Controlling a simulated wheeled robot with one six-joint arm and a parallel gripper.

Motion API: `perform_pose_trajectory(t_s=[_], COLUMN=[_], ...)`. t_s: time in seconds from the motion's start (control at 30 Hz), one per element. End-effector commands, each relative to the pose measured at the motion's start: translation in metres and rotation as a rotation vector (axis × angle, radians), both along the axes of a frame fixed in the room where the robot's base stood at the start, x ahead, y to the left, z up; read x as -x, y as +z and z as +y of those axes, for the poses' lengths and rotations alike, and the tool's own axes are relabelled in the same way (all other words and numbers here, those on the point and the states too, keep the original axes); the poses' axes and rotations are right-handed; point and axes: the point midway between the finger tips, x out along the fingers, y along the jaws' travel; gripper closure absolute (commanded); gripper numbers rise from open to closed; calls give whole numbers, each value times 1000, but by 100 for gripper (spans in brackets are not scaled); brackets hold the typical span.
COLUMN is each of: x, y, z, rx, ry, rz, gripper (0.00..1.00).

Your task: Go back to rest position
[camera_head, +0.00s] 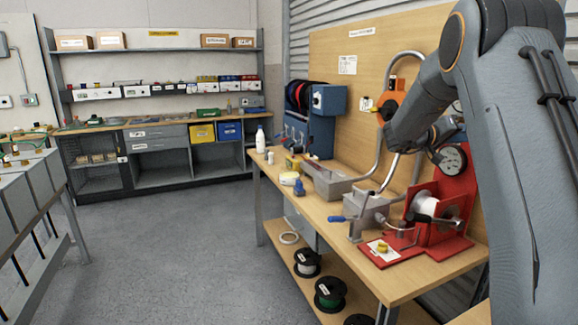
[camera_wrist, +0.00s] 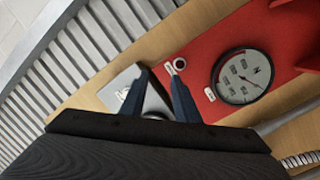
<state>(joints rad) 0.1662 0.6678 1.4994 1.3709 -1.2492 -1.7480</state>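My gripper (camera_wrist: 157,78) shows in the wrist view with its two dark blue fingers apart. A dark rounded shape and a pale plate with a label show between and behind the fingers; I cannot tell exactly what the dark shape is. Nothing is clearly gripped. The fingers face the wooden back panel and a red machine (camera_wrist: 215,40) with a round dial gauge (camera_wrist: 243,76). In the head view my arm is raised at the right, bent over the workbench (camera_head: 420,285). My fingers are hidden there behind the arm. The gauge (camera_head: 451,160) also shows there, just below my wrist.
The bench holds a red stand with a white spool (camera_head: 425,207), a metal trough (camera_head: 328,182), a blue-handled tool (camera_head: 345,218) and a blue reel unit (camera_head: 312,125). A curved grey pipe (camera_head: 379,150) rises close to my wrist. Grey floor (camera_head: 180,240) is open at the left.

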Motion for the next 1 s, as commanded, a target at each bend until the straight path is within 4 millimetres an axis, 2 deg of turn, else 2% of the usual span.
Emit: perform_pose_trajectory(t_s=[0.1,0.2,0.3,0.43,0.57,0.7,0.87,1.0], x=[-26,-40,-41,-23,11,62,131,198], y=[1,-10,-29,-62,-98,-136,-175,-205], z=[41,85,134,195,246,291,327,347], rx=[-57,-150,-282,-471,-655,-840,-1023,-1149], ry=[253,453,628,786,877,911,888,822], rz=[-89,-133,-145,-115,-51,46,175,298], gripper=[71,71,71,71,71,71,71,71])
